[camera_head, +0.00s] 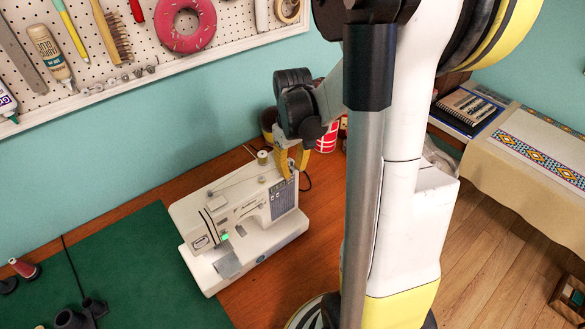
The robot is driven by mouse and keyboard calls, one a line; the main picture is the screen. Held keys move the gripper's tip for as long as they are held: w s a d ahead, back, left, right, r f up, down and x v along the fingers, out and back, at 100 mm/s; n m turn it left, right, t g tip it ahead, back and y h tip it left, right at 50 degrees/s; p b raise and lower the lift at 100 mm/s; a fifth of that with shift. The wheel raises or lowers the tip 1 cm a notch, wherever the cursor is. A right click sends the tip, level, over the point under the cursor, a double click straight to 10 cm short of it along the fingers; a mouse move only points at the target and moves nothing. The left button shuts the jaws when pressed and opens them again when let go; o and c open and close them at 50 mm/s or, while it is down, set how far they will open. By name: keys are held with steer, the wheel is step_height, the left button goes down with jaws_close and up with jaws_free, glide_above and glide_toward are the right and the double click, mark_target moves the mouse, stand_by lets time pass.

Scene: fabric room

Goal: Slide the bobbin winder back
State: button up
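A white sewing machine (232,232) stands on the wooden table, with a thread spool (262,158) upright at its back. My gripper (296,173) is over the right end of the machine's top, pointing down. Its two yellow fingers are apart, and I see nothing held between them. The fingertips are close to the machine's top right edge; I cannot tell whether they touch it. The bobbin winder is not distinct; it is too small or hidden by the fingers.
A green cutting mat (135,265) covers the table's left part, with a red spool (24,268) and dark items on it. Red-and-white and dark containers stand behind my gripper. A pegboard (110,75) with tools hangs on the wall. A cloth-covered table (535,165) is at right.

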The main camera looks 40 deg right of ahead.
jaws_close()
steer(key=shift+a, duration=0.6)
steer(key=shift+o, duration=1.8)
jaws_free()
steer(key=shift+a, duration=0.1)
steer(key=shift+r, duration=0.1)
step_height(320, 180, up, 12)
